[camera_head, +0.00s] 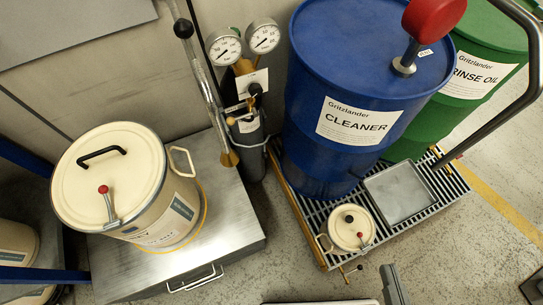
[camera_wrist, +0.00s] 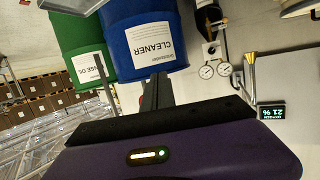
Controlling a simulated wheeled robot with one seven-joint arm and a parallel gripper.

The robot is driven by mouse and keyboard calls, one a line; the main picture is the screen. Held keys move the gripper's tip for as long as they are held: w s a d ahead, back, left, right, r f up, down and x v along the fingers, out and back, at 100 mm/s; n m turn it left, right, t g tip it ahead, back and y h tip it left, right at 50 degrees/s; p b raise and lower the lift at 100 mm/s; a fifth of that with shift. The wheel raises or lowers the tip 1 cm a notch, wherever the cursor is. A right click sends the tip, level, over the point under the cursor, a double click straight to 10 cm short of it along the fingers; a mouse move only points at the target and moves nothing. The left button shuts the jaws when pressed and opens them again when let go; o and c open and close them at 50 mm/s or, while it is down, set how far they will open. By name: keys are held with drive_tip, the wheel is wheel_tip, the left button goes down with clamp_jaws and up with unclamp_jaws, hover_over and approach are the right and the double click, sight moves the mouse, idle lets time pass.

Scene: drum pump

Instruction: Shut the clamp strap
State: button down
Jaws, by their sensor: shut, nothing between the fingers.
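No part is clearly marked as the clamp strap. A grey band (camera_head: 252,148) runs around the dark gas cylinder (camera_head: 251,166) against the wall; I cannot tell whether it is open or shut. A red-knobbed lever (camera_head: 107,203) stands up from the lid of the large cream drum (camera_head: 78,188). A similar red-knobbed lever (camera_head: 361,240) is on the small cream can (camera_head: 345,227). My gripper (camera_wrist: 158,78) is shut and empty in the wrist view, with the blue CLEANER drum (camera_wrist: 148,38) beyond its fingers. It touches none of these.
The large cream drum stands on a steel platform (camera_head: 235,225). The blue CLEANER drum (camera_head: 350,90), the small can and a square tray (camera_head: 398,193) stand on a slatted grate (camera_head: 425,212). A green RINSE OIL drum (camera_head: 480,65) is behind. A dark curved rail (camera_head: 533,60) rises at right. Floor is free at right.

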drive_tip(key=w+a+f+m+t+y+b, duration=0.1)
drive_tip(key=w+f+m+b, duration=0.1)
drive_tip(key=w+f+b, duration=0.5)
drive_tip(key=w+a+f+m+b, duration=0.1)
drive_tip(key=w+f+m+b, duration=0.3)
drive_tip(key=f, duration=0.6)
drive_tip(key=w+a+f+t+y+b, duration=0.1)
drive_tip(key=w+f+b, duration=0.3)
drive_tip(key=f+b, duration=0.3)
drive_tip(key=w+a+f+m+y+b, duration=0.1)
drive_tip(key=w+a+f+m+b, duration=0.1)
drive_tip(key=w+f+b, duration=0.3)
drive_tip(key=w+a+f+m+y+b, duration=0.1)
drive_tip(key=w+a+f+b, duration=0.3)
drive_tip(key=w, duration=0.4)
drive_tip(key=w+a+f+m+t+b, duration=0.1)
drive_tip(key=w+a+f+m+b, duration=0.2)
drive_tip(key=w+f+b, duration=0.3)
drive_tip(key=shift+w+a+m+y+b, duration=0.3)
drive_tip(key=shift+w+a+m+y, duration=0.1)
drive_tip(key=shift+w+a, duration=0.05)
drive_tip(key=w+a+p, duration=0.4)
drive_tip(key=w+a, duration=0.1)
drive_tip(key=w, duration=0.2)
drive_tip(key=shift+w+a+p, duration=0.2)
drive_tip(key=shift+a+p, duration=0.15)
drive_tip(key=shift+a, duration=0.05)
